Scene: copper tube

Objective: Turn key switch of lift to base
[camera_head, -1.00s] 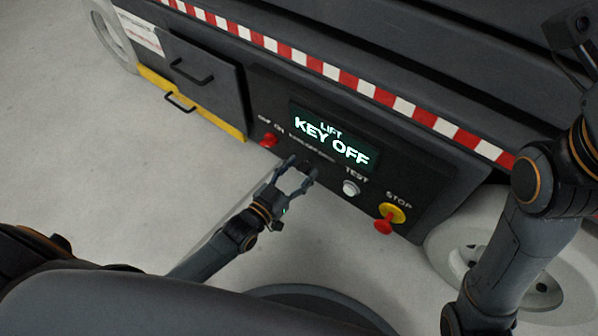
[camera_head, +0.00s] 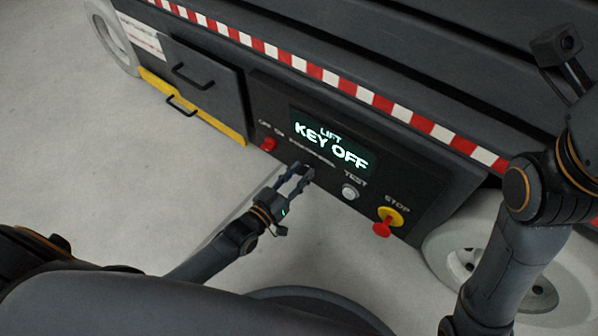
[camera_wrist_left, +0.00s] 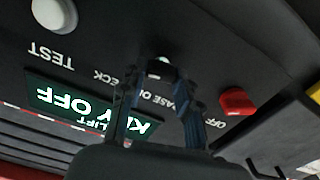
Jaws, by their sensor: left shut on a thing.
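The lift's dark control panel (camera_head: 400,170) has a lit display (camera_head: 332,142) reading "LIFT KEY OFF". The small key switch (camera_wrist_left: 160,68) sits below the display, by a label partly readable as "BASE" and "OFF" in the left wrist view. My left gripper (camera_head: 300,170) is at the panel, with its fingertips on either side of the key switch and shut on it. The fingers (camera_wrist_left: 158,85) hide part of the switch and label in the left wrist view. The exact angle of the key cannot be told.
A red switch (camera_head: 268,144) is left of the key switch. A white TEST button (camera_head: 350,191) and a red and yellow STOP button (camera_head: 385,222) are to its right. A drawer handle (camera_head: 192,77) and a wheel (camera_head: 470,262) flank the panel. Grey floor lies in front.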

